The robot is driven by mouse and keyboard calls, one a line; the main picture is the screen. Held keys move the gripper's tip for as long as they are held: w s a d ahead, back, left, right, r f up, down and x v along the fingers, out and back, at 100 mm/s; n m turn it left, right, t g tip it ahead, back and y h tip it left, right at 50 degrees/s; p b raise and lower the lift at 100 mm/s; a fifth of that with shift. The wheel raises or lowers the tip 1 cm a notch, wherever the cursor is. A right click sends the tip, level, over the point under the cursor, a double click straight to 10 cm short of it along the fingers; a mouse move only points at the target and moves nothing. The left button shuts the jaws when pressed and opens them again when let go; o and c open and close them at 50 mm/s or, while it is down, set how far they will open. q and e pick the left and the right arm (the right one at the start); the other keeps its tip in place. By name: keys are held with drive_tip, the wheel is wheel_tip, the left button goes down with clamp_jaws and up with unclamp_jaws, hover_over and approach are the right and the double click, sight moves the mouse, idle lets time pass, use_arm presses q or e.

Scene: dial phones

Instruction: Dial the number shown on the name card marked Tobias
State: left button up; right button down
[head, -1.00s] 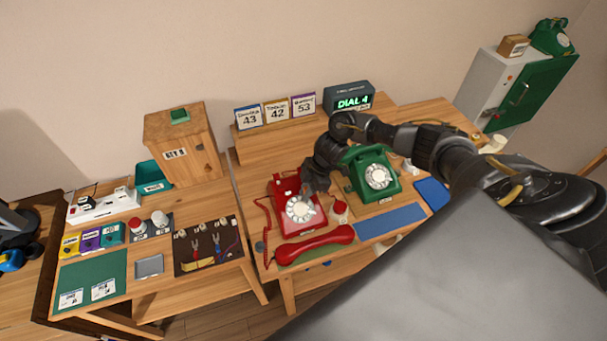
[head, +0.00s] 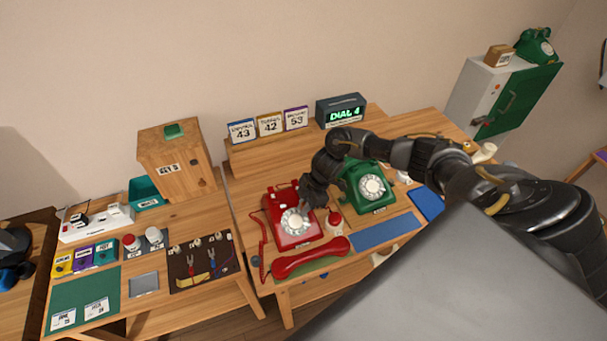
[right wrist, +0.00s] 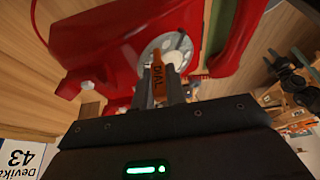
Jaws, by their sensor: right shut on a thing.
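The Tobias card (head: 269,124) stands on the wooden riser between two other cards and reads 42. A dark display box (head: 341,111) reads DIAL 4 in green. The red dial phone (head: 284,236) has a white dial (head: 295,221); its red handset (head: 311,258) lies off it in front. My right gripper (head: 309,194) is over the dial's upper right side. In the right wrist view the gripper (right wrist: 166,92) is shut on an orange dialing stick (right wrist: 157,82) marked DIAL. Its tip is at the dial (right wrist: 168,55); contact is unclear. My left gripper is not visible.
A green dial phone (head: 367,187) stands close to the right, beside my right arm. A small red-topped jar (head: 335,220) stands between the phones. A blue mat (head: 386,232) lies in front. A tool mat (head: 200,262) and wooden box (head: 178,155) are on the left table.

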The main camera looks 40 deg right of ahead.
drive_tip(key=shift+s+f+p, duration=0.25)
drive_tip(key=shift+s+p, duration=0.05)
drive_tip(key=shift+s, duration=0.3)
drive_tip(key=shift+s+a+f, duration=0.2)
drive_tip(key=shift+s+a, duration=0.05)
drive_tip(key=shift+s, duration=0.2)
drive_tip(key=shift+s+a+r+p, duration=0.1)
drive_tip(key=shift+s+r+p, duration=0.1)
drive_tip(key=shift+r, duration=0.2)
drive_tip(key=shift+s+r+p, duration=0.15)
drive_tip(key=shift+r+p, duration=0.05)
drive_tip(key=shift+r, duration=0.2)
wheel_tip(320, 180, up, 6)
drive_tip(key=s, duration=0.2)
drive_tip(key=shift+s+a+r, duration=0.2)
drive_tip(key=shift+s+a, duration=0.15)
idle(1.2)
